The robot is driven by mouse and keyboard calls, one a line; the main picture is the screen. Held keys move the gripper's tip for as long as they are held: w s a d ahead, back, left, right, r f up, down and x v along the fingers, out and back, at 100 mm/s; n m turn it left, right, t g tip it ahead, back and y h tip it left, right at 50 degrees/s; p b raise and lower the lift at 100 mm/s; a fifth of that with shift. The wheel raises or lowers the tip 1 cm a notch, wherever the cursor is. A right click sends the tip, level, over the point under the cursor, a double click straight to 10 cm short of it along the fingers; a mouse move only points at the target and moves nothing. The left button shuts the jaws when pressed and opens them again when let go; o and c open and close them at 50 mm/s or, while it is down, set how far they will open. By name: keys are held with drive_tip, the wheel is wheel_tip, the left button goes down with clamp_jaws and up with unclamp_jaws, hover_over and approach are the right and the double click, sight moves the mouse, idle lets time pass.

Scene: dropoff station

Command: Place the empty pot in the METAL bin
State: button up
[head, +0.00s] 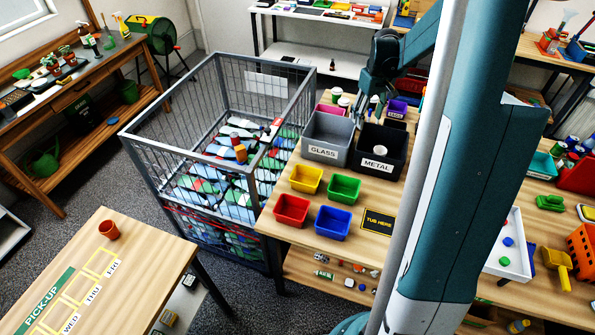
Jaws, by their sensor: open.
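A small terracotta-coloured pot (109,230) stands upright on the wooden pick-up table (150,262), near its far left corner; its inside is hard to make out. The black METAL bin (376,165) stands on the sorting table, with a pale round item (380,151) inside. My gripper (374,107) is open and points down near the back edges of the METAL and GLASS bins, far from the pot. It is small and partly dark, and I cannot tell whether anything is between its fingers.
The grey GLASS bin (323,153) stands left of the METAL bin. Yellow (306,179), green (343,188), red (291,210) and blue (333,223) tubs sit in front. A tall wire cage (190,108) of bottles and other items stands between the pick-up table and the bins.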

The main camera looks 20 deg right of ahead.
drive_tip(key=s+a+r+t, duration=0.1)
drive_tip(key=s+a+r, duration=0.25)
drive_tip(key=a, duration=0.45)
drive_tip(key=s+a+r+t, duration=0.1)
drive_tip(key=s+a+r, duration=0.1)
drive_tip(key=a+r, duration=0.4)
drive_tip(key=s+a+r+t, duration=0.15)
drive_tip(key=a+r, duration=0.25)
drive_tip(key=a, duration=0.5)
drive_tip(key=s+a+t, duration=0.2)
drive_tip(key=s+a, duration=1.6)
drive_tip(key=shift+r+t+y, duration=0.3)
drive_tip(key=shift+r+t, duration=0.05)
drive_tip(key=shift+r, duration=0.05)
